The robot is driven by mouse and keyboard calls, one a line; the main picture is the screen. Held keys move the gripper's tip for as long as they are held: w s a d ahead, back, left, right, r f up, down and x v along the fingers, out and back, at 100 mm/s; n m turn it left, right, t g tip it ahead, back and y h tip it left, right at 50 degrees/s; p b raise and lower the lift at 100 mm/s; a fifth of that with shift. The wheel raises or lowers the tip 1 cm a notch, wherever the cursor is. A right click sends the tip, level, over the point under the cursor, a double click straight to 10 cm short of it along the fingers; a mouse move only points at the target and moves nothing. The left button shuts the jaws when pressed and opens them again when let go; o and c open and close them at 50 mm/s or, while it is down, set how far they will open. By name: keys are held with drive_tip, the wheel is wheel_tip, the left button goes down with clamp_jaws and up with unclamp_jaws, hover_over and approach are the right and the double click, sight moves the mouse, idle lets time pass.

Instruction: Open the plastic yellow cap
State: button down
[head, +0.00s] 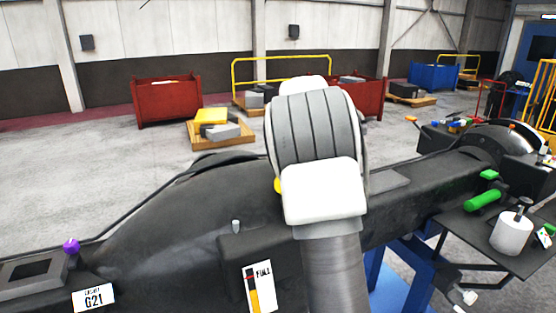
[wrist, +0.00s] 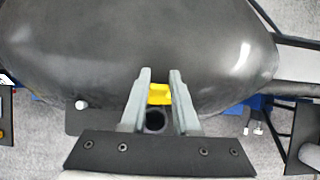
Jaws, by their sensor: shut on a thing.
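The yellow plastic cap (wrist: 159,94) is between the two grey fingers of my gripper (wrist: 160,76) in the wrist view. The fingers are shut on it. A dark round opening (wrist: 155,120) shows just below the cap in that view, uncovered. The cap looks raised off the opening, beside its far edge; whether it is still hinged there I cannot tell. In the head view only a small yellow edge of the cap (head: 278,186) shows left of my arm. My arm hides the gripper and the opening there.
The large black casting (head: 190,205) fills the front and curves up behind the cap. A small grey peg (head: 236,227) stands left of my arm, above a gauge label (head: 260,288). A purple knob (head: 71,246) is far left. A tray (head: 470,232) with a green cylinder (head: 483,200) is right.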

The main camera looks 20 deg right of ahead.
drive_tip(key=shift+w+f+g, duration=0.15)
drive_tip(key=shift+f+g, duration=0.2)
drive_tip(key=shift+g, duration=0.05)
drive_tip(key=shift+f, duration=0.1)
drive_tip(key=c, duration=0.6)
unclamp_jaws()
drive_tip(key=shift+c, duration=0.2)
drive_tip(key=shift+r, duration=0.2)
drive_tip(key=shift+w, duration=0.1)
drive_tip(key=shift+s+r, duration=0.2)
drive_tip(key=shift+r, duration=0.35)
drive_tip(key=b+v, duration=0.1)
drive_tip(key=v, duration=1.5)
drive_tip(key=shift+s, duration=0.2)
